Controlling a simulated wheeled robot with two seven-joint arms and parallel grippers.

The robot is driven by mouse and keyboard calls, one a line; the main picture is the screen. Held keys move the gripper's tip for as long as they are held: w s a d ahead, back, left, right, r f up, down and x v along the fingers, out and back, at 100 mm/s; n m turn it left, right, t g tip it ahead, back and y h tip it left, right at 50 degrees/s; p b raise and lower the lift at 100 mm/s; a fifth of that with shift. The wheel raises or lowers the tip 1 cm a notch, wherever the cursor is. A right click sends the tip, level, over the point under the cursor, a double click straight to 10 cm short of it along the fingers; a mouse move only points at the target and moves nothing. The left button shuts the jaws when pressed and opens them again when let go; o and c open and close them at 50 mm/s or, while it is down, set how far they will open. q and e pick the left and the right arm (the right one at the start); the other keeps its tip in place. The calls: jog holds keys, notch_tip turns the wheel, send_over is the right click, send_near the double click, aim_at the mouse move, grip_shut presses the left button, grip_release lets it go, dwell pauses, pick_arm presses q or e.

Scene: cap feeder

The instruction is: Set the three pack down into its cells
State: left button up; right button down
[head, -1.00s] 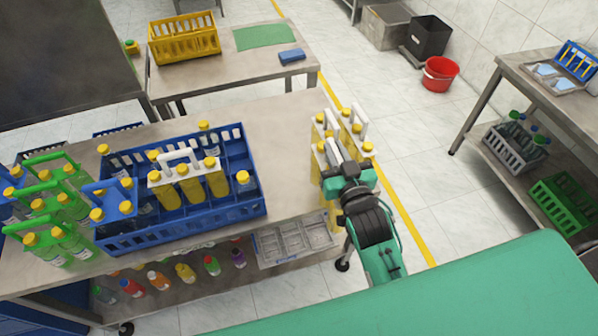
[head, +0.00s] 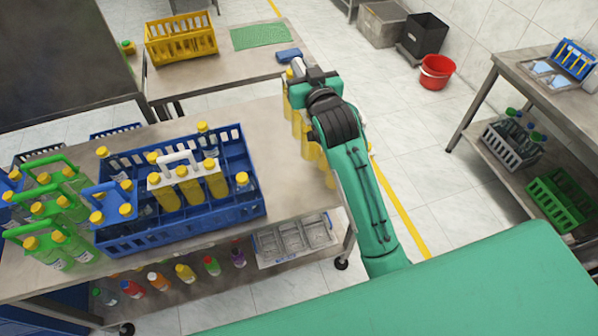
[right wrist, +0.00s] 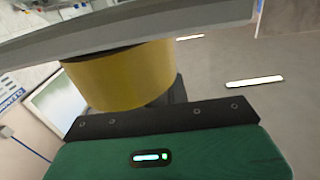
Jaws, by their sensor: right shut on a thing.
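My right gripper (head: 298,74) is shut on the white handle of a three pack (head: 298,122) of yellow bottles, at the right end of the table. My arm hides much of the pack, and I cannot tell whether it is clear of the tabletop. In the right wrist view a yellow bottle (right wrist: 120,78) is close behind a grey bar. The blue crate (head: 190,222) with cells stands left of the gripper. Another three pack (head: 188,190) with a white handle is in its middle, with single yellow-capped bottles around it. My left gripper is not in view.
Packs with green handles (head: 60,210) and one with a blue handle (head: 108,200) stand at the crate's left. The tabletop (head: 265,135) between crate and gripper is clear. A yellow crate (head: 180,43) stands on the table behind. Grey trays (head: 290,238) are on the lower shelf.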

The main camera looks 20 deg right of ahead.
jog(key=shift+w+r, duration=0.25)
jog(key=shift+r, duration=0.25)
jog(key=shift+w, duration=0.1)
notch_tip(320, 180, down, 19)
jog(key=p, duration=0.3)
jog(key=shift+p, duration=0.3)
jog(key=shift+a+f, duration=0.1)
jog(key=shift+f, duration=0.25)
jog(key=c, duration=1.8)
grip_release()
jog(key=shift+f, duration=0.3)
jog(key=o, duration=0.4)
jog(key=shift+o, duration=0.2)
jog(key=shift+r, duration=0.1)
